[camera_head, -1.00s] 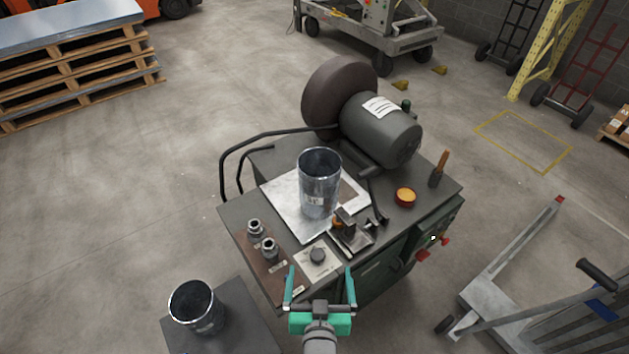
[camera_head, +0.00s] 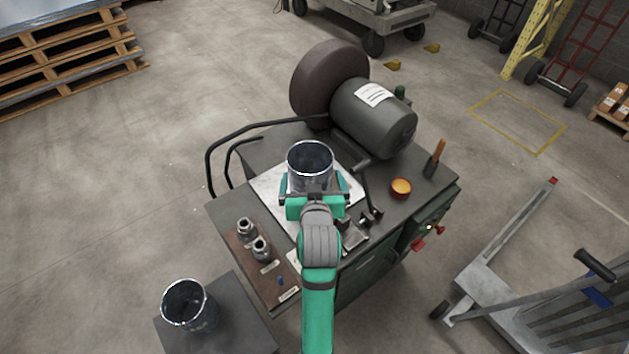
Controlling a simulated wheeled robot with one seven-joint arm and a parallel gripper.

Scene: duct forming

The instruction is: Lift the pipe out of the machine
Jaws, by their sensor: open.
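A shiny metal pipe (camera_head: 310,160) stands upright on the light plate (camera_head: 268,182) on top of the dark machine (camera_head: 222,210). My green gripper (camera_head: 313,185) is open at the near side of the pipe, with one finger at its left and one at its right. The gripper and wrist hide the pipe's lower part. I cannot tell whether the fingers touch it. A second metal pipe (camera_head: 187,305) stands on a dark stand at the lower left.
A motor (camera_head: 373,115) with a big dark wheel (camera_head: 325,80) stands behind the pipe. A bent black rail (camera_head: 215,160) runs along the machine's left. An orange button (camera_head: 400,188) and an upright handle (camera_head: 434,158) lie right. Two fittings (camera_head: 254,240) stand front left.

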